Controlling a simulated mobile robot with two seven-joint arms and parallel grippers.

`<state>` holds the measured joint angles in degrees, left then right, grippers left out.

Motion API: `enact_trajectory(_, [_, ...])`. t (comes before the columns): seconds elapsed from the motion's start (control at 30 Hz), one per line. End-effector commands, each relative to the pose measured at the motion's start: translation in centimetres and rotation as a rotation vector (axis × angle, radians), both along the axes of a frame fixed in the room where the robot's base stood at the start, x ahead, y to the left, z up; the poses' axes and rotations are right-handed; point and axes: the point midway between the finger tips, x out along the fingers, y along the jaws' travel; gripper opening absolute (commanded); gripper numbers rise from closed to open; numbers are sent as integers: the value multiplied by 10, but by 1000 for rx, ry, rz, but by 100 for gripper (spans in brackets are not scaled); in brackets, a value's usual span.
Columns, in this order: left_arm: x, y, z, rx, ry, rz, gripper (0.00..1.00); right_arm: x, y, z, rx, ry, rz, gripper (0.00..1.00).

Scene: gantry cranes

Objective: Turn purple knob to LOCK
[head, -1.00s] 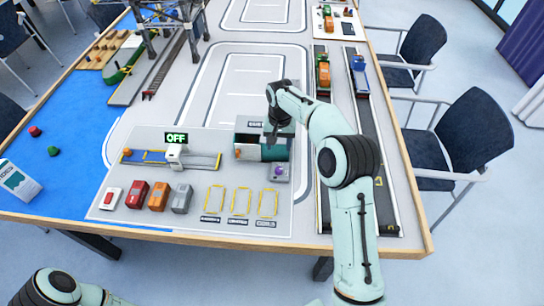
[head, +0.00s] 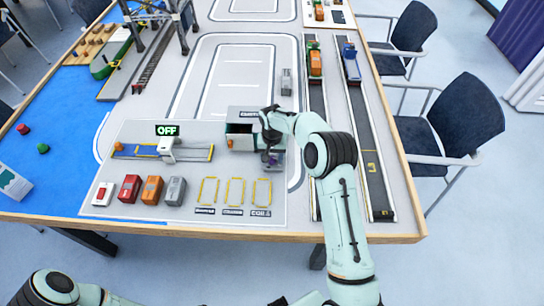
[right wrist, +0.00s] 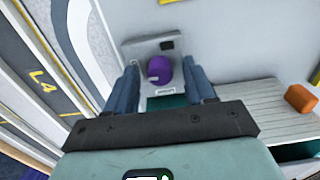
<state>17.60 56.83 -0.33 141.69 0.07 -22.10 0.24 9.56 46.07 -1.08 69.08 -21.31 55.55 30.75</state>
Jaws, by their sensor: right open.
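The purple knob (right wrist: 160,69) sits on a small grey plate (right wrist: 139,47) in the right wrist view, with a pale mark on it. A small label on the plate is too small to read. My right gripper (right wrist: 161,74) is open, with its two blue fingers on either side of the knob; whether they touch it I cannot tell. In the head view my right gripper (head: 271,154) is over the knob plate and mostly hides the knob. My left gripper is out of view.
A grey and green container box (head: 240,113) with an orange item stands beside the knob plate. Several toy vehicles (head: 152,190) stand in front. Dark lanes (head: 375,170) run along the right.

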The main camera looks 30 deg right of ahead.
Motion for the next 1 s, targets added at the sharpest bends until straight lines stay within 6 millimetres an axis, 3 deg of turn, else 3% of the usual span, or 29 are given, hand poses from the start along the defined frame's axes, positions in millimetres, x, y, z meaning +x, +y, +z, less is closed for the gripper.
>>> enact_trajectory(0.13, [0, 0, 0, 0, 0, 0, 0, 0, 0, 0, 0, 0, 0, 54])
enact_trajectory(0.3, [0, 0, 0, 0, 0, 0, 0, 0, 0, 0, 1, 1, 0, 0])
enact_trajectory(0.67, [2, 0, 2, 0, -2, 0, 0, 0, 0, 1, 0, 1, 39, 0])
enact_trajectory(1.0, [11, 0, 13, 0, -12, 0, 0, 0, 0, 2, 1, 2, 262, 0])
